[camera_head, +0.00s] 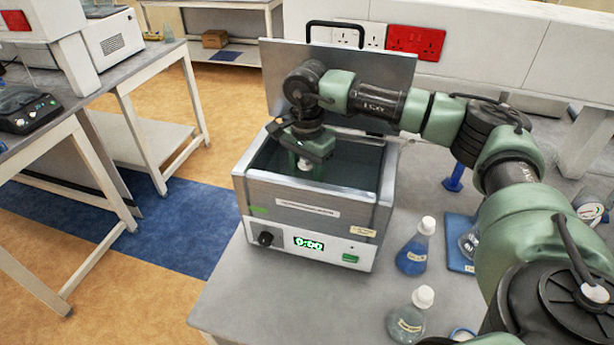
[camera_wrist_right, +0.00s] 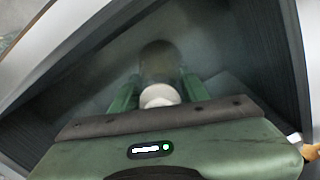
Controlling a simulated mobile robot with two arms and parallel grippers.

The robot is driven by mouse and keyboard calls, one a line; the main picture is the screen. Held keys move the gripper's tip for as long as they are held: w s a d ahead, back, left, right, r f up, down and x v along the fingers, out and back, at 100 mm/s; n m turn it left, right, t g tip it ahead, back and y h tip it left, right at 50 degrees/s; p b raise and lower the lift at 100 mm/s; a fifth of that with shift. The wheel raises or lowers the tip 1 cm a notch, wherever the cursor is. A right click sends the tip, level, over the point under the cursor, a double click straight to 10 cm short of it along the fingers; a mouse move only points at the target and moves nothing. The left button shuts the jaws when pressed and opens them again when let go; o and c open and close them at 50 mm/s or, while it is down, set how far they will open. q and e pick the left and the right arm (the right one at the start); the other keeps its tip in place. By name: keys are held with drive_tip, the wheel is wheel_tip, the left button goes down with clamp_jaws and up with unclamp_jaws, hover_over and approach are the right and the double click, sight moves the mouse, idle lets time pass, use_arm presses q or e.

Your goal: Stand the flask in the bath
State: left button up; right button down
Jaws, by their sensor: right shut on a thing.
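The bath (camera_head: 290,222) is a grey metal box with a front panel, a black knob and a green display reading 0:00. Its lid (camera_head: 400,75) stands open behind it. My right gripper (camera_head: 303,165) is lowered into the bath's opening from above. It is shut on the flask, whose white cap (camera_head: 304,164) shows just below the hand. In the right wrist view the white cap (camera_wrist_right: 160,95) sits between the fingers, with the dim flask body (camera_wrist_right: 160,62) beyond it inside the bath. Whether the flask's base touches the bath floor is hidden. My left gripper is out of view.
A blue-filled flask (camera_head: 412,256) and a clear flask (camera_head: 405,322), both white-capped, stand right of the bath. Another flask (camera_head: 468,242) is on a blue mat (camera_head: 455,258), partly behind my arm. A blue stand (camera_head: 454,180) is behind them. The bench's left edge runs close beside the bath.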

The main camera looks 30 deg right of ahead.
drive_tip(key=c, duration=0.7)
unclamp_jaws()
drive_tip(key=shift+f, duration=0.1)
drive_tip(key=shift+r, duration=0.5)
wheel_tip(320, 180, up, 10)
drive_tip(key=b, duration=0.3)
drive_tip(key=shift+r, duration=0.25)
drive_tip(key=shift+r+b, duration=0.3)
drive_tip(key=shift+r, duration=0.15)
